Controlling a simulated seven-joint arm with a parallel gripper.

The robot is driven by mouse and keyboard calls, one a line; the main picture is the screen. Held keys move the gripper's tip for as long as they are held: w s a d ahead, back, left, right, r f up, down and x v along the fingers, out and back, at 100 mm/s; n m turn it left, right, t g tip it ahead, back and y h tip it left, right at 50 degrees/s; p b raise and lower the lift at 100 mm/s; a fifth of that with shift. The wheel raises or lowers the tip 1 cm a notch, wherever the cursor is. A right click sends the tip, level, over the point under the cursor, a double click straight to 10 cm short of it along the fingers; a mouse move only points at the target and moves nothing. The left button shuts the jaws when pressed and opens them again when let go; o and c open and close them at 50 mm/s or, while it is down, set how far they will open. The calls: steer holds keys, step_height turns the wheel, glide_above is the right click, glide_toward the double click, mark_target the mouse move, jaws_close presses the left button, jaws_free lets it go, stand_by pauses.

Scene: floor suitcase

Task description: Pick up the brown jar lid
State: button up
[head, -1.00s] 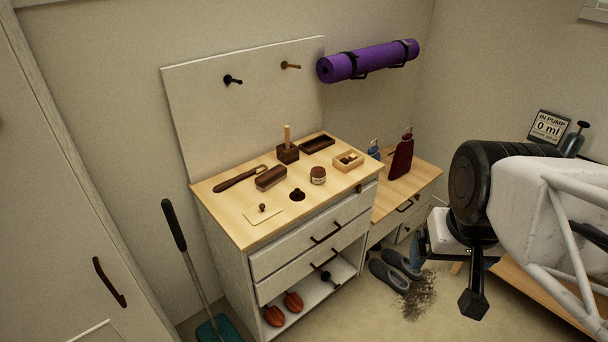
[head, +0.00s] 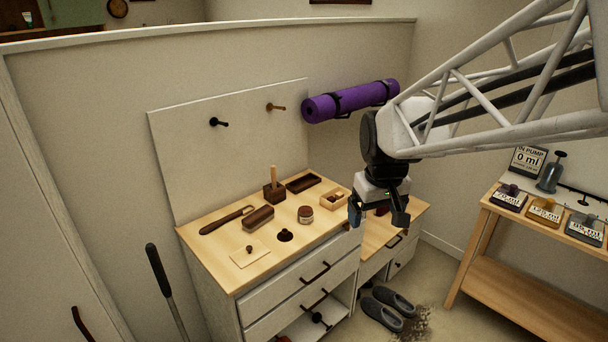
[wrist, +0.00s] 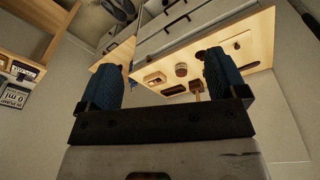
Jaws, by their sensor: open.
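In the wrist view the jar (wrist: 181,71) shows small and far off, between the fingers. My gripper (head: 378,216) is open and empty, its blue-padded fingers pointing down. In the head view it is to the right of the jar, near the dresser's right edge and apart from the lid. It also shows in the wrist view (wrist: 162,78).
Around the jar are a small wooden box (head: 336,199), a dark tray (head: 303,184), a block with a peg (head: 274,191), a brush (head: 258,218) and a dark round piece (head: 285,235). A purple rolled mat (head: 350,101) is on the wall behind. A lower cabinet (head: 420,222) adjoins.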

steer(key=w+a+f+n, duration=0.1)
steer(key=w+a+f, duration=0.15)
steer(key=w, duration=0.25)
steer(key=w+a+f+n, duration=0.1)
steer(key=w+a, duration=0.2)
steer(key=w, duration=0.2)
steer(key=n+g, duration=0.2)
steer(key=n, duration=0.3)
glide_above(285, 233)
step_height(285, 233, down, 20)
steer(key=shift+w+r, duration=0.15)
steer(key=shift+r, duration=0.1)
steer(key=shift+w+a+f, duration=0.25)
steer(key=shift+a+f, duration=0.05)
steer(key=shift+f, duration=0.15)
steer(key=shift+f, duration=1.3)
steer(key=shift+f, duration=0.15)
